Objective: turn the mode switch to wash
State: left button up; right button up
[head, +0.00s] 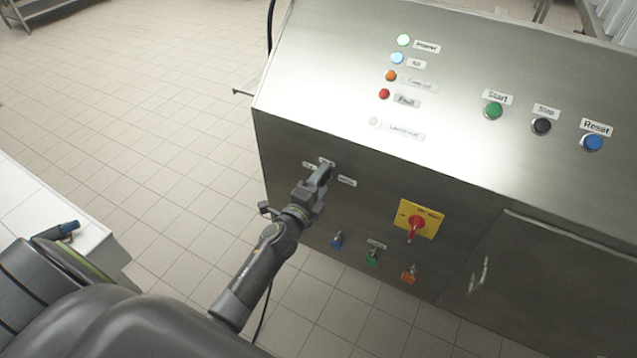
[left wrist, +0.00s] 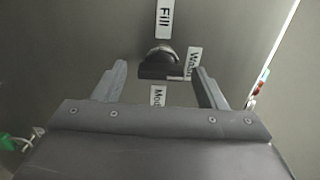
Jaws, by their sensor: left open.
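The mode switch (left wrist: 160,62) is a dark round knob with a crosswise grip on the grey panel in the left wrist view. Its "Fill" label (left wrist: 165,18) is above it, its "Wash" label (left wrist: 193,62) to its right and its "Mode" label (left wrist: 158,95) below. I cannot tell clearly which label it points to. My left gripper (head: 320,174) is open in front of the panel, and its fingers also show in the left wrist view (left wrist: 160,70), one on each side of the knob with gaps. In the head view the gripper hides the knob. My right gripper is not in view.
The steel cabinet (head: 300,105) carries lamps and buttons on its sloped top. Right of my left gripper is a red handle on a yellow plate (head: 425,212). Below are blue (head: 337,242), green (head: 372,258) and orange (head: 408,277) tagged fittings. Open tiled floor lies left.

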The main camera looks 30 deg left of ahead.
pick_arm(q)
jog(key=shift+s, duration=0.5)
jog(key=s, duration=1.6)
jog(key=shift+s+a+b, duration=0.2)
jog(key=shift+a+b, duration=0.1)
jog(key=shift+b, duration=0.15)
